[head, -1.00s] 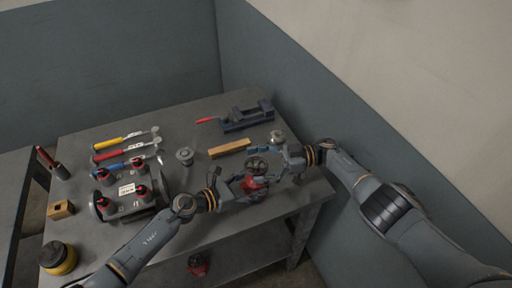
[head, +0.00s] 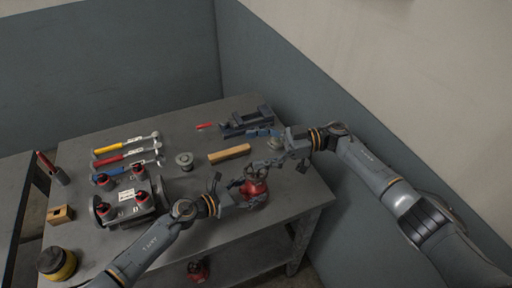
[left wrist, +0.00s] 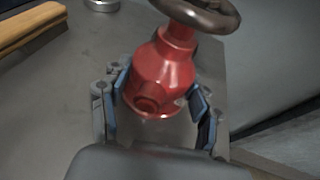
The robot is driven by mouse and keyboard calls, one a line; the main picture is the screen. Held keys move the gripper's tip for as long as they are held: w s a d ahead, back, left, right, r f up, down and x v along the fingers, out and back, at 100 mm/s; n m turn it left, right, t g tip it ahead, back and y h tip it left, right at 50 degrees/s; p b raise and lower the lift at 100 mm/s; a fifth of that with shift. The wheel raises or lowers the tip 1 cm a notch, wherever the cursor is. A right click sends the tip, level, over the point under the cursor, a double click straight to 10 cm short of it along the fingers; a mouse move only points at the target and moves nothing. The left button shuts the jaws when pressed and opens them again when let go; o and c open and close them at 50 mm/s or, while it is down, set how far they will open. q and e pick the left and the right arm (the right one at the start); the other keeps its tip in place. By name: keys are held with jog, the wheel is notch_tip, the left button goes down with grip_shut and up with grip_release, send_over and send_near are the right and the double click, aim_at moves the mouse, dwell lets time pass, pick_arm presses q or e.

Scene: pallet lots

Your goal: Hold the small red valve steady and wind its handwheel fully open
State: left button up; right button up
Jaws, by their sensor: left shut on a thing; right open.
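The small red valve (head: 253,188) stands near the right front of the grey bench, with its dark handwheel (head: 257,171) on top. In the left wrist view the red body (left wrist: 163,75) sits between my two blue-padded fingers, with the handwheel (left wrist: 205,14) above, cut by the top edge. My left gripper (head: 240,190) is shut on the valve body from the left. My right gripper (head: 268,150) is open, just behind and right of the handwheel; its fingers are apart and hold nothing. Whether a finger touches the wheel I cannot tell.
A wooden bar (head: 229,154) and a dark vise (head: 245,121) lie behind. A grey round part (head: 184,160) and a block with several red-capped parts (head: 128,195) stand left, with hand tools beyond. Another red item (head: 198,270) sits on the lower shelf. A wall is close on the right.

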aim_at(256, 172)
jog(key=shift+s+a+r+n+g, duration=0.2)
jog(key=shift+a+n+g, duration=0.1)
jog(key=shift+n, duration=0.1)
jog(key=s+a+r+n+h, duration=0.1)
jog(key=s+a+n+h, duration=0.25)
jog(key=n+h, duration=0.95)
jog(key=w+d+r+n+t+h, duration=0.3)
jog(key=w+d+n+t+h, duration=0.15)
jog(key=n, duration=0.55)
jog(key=shift+g, duration=0.25)
jog(key=f, duration=1.2)
jog(key=shift+s+a, duration=0.2)
jog(key=shift+s, duration=0.1)
jog(key=shift+c, duration=0.4)
jog(key=c, duration=1.1)
